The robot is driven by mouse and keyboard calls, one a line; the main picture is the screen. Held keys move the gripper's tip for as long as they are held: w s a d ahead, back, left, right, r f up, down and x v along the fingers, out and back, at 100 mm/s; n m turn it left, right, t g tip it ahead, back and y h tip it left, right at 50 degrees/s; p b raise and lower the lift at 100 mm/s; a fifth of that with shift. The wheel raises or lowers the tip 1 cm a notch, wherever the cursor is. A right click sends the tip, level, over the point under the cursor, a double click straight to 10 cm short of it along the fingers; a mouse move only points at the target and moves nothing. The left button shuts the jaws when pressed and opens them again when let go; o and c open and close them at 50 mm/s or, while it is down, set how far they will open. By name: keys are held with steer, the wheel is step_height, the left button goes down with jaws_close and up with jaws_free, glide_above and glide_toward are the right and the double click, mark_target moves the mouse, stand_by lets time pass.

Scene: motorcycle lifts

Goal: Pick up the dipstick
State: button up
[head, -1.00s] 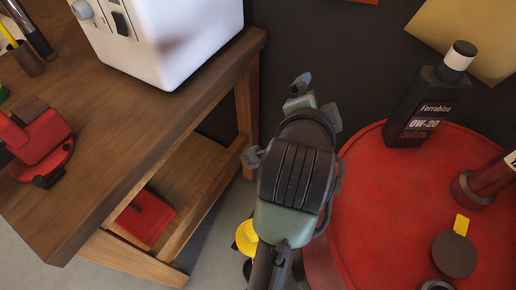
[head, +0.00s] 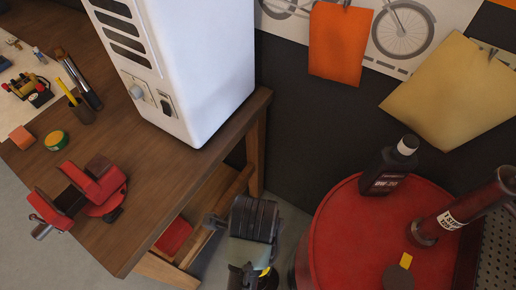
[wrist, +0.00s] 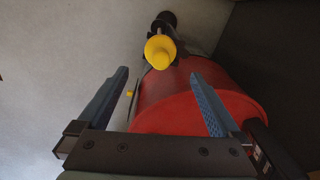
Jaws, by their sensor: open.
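My gripper (wrist: 160,74) is open and empty in the wrist view, its two blue-grey fingers spread. Beyond the fingertips shows a rounded yellow thing (wrist: 160,52) with dark parts behind it; I cannot tell what it is. On the red drum's top, in the head view, lies a dark round piece (head: 398,276) with a yellow tab (head: 406,260), near the bottom edge. It may be the dipstick, but I cannot tell. A small yellow bit (wrist: 129,93) shows at the drum's left side in the wrist view. In the head view my fingers are not clearly visible.
The red drum (head: 345,225) also bears a black oil bottle (head: 385,172) and a red cylinder (head: 465,214). At left, a wooden bench (head: 165,180) holds a white cabinet (head: 190,75) and red vise (head: 95,185). Grey floor shows between bench and drum.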

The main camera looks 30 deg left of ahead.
step_height(320, 180, down, 13)
steer(key=shift+w+d+r+p, duration=0.1)
steer(key=shift+d+r+p, duration=0.05)
steer(key=shift+p, duration=0.75)
steer(key=c, duration=1.6)
steer(key=shift+r, duration=0.15)
